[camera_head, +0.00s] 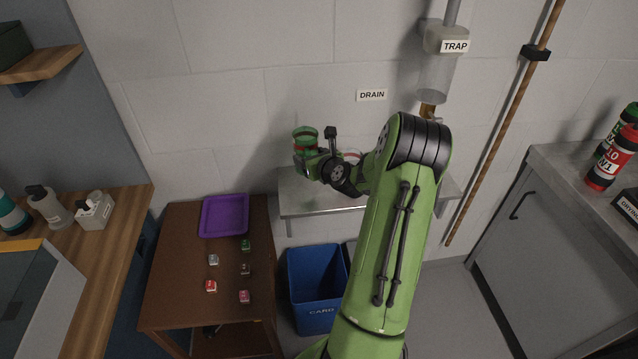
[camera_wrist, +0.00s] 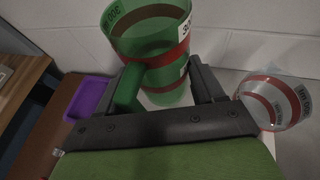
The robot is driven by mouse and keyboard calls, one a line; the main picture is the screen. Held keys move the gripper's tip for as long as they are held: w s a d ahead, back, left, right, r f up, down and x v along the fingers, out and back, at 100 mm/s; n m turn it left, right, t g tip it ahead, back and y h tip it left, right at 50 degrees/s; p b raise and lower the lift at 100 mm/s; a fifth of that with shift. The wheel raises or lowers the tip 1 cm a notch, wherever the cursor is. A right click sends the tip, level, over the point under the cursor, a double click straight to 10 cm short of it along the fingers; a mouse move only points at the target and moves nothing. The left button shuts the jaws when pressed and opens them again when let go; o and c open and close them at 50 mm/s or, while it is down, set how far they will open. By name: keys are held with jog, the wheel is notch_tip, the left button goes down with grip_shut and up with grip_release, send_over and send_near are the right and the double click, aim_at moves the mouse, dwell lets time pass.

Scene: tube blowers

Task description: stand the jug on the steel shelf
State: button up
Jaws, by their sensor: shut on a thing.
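The jug (camera_head: 305,134) is a green see-through vessel with red-brown bands and a pale label. It also shows large in the wrist view (camera_wrist: 150,40), with its green handle toward me. My gripper (camera_head: 308,160) is shut on the jug and holds it close to the wall, over the left part of the steel shelf (camera_head: 300,204) in the head view. In the wrist view the dark fingers (camera_wrist: 168,84) sit on either side of the jug's near part. My arm hides part of the shelf. I cannot tell whether the jug's base touches it.
A clear vessel with a red band (camera_wrist: 272,102) stands right of the jug, partly hidden behind my arm in the head view. A brown table (camera_head: 180,270) with a purple tray (camera_head: 225,232) and several small blocks stands left. A blue bin (camera_head: 316,310) sits below the shelf.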

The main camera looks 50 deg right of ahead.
notch_tip(320, 180, down, 8)
jog(key=shift+f+b, duration=0.1)
jog(key=shift+b, duration=0.7)
jog(key=o, duration=1.4)
